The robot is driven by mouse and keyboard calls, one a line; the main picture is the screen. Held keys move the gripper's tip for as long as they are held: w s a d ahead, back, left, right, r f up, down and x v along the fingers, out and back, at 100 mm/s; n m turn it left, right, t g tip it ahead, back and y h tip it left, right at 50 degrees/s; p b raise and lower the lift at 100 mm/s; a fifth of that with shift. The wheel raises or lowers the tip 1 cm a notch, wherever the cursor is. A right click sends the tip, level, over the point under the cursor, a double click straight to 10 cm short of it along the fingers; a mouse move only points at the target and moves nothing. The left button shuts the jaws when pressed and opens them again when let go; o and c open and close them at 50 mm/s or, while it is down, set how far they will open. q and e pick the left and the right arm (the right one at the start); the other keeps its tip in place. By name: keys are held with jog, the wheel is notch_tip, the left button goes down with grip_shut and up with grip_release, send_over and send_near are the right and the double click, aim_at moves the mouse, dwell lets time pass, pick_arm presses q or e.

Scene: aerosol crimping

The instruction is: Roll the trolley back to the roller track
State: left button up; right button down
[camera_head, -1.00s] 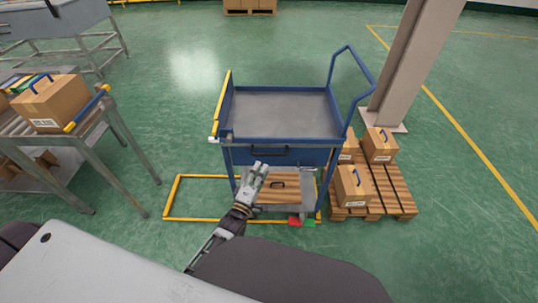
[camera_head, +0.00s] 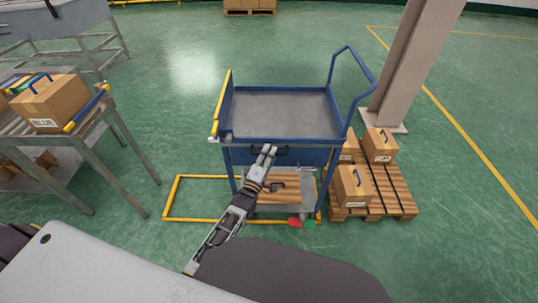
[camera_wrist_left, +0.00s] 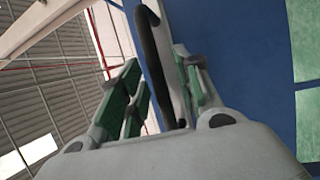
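The blue trolley (camera_head: 280,112) stands upright in the middle of the head view, with an empty grey top and a tall push handle (camera_head: 352,62) at its right end. A black handle (camera_head: 293,149) is on its near blue side panel. My left gripper (camera_head: 268,150) is at that panel; its fingers are apart, with the black handle (camera_wrist_left: 160,60) between them in the left wrist view. I cannot tell whether both fingers touch it. The roller track (camera_head: 92,120) stands at the left, apart from the trolley. My right gripper is not in view.
A yellow floor frame (camera_head: 175,198) lies under and left of the trolley. A wooden pallet (camera_head: 395,200) with cartons and a pillar (camera_head: 412,60) stand close on the right. A carton (camera_head: 50,100) sits on the roller track. Green floor is free between track and trolley.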

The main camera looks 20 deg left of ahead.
pick_arm(q)
jog(key=shift+w, duration=0.1)
grip_shut()
dwell(0.3)
